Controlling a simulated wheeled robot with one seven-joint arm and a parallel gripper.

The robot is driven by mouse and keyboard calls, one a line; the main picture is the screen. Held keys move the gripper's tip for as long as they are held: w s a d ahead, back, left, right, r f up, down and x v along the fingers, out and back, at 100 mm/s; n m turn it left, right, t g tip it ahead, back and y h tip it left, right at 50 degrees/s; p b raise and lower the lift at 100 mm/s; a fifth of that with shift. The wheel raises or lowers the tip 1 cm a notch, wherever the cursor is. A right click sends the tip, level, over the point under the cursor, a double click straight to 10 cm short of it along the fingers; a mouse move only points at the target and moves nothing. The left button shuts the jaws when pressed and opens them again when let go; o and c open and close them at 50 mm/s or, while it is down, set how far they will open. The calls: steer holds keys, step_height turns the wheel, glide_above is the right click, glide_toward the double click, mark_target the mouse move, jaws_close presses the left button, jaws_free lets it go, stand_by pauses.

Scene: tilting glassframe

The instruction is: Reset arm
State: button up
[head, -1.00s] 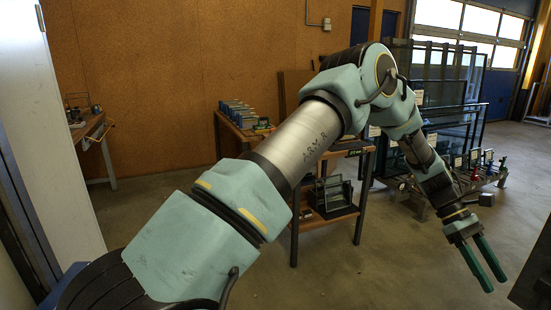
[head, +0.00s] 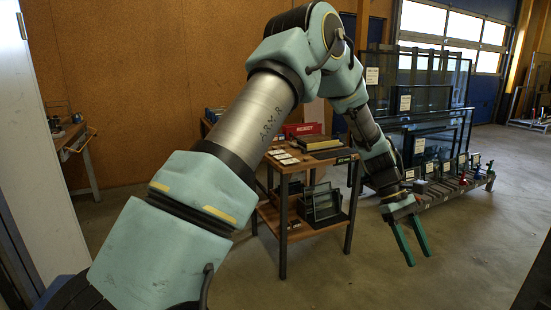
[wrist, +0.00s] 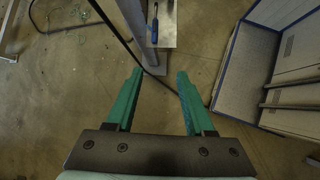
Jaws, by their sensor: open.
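My gripper (head: 416,257) hangs from my raised, bent arm at the right of the head view. Its two green fingers point down and to the right over bare floor. The fingers are apart with nothing between them. In the wrist view the gripper (wrist: 156,78) also shows open and empty, with concrete floor below it. My arm crosses the head view from the lower left and hides part of the workshop behind it.
A wooden cart (head: 290,212) with small items stands behind my arm. A rack of glass frames (head: 432,115) stands at the back right. The wrist view shows a blue-handled screwdriver (wrist: 154,28) and a blue-grey panel (wrist: 250,65). Floor (head: 470,240) at the right is clear.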

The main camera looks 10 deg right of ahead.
steer(key=w+a+r+m+t, duration=0.1)
steer(key=w+a+t, duration=0.15)
steer(key=a, duration=0.55)
steer(key=w+a+r+t+y, duration=0.15)
steer(key=w+a, duration=0.25)
steer(key=a, duration=0.4)
steer(key=w+a+r+m+t, duration=0.1)
steer(key=w+a+r, duration=0.15)
steer(key=a, duration=0.65)
steer(key=s+a+r+m+t, duration=0.1)
steer(key=s+a, duration=0.1)
steer(key=a, duration=0.8)
steer(key=s+a+m+t+y, duration=0.1)
steer(key=s+a+t, duration=0.1)
steer(key=a, duration=0.8)
steer(key=shift+s+a+r, duration=0.2)
steer(key=shift+s+r, duration=0.1)
steer(key=shift+r, duration=0.05)
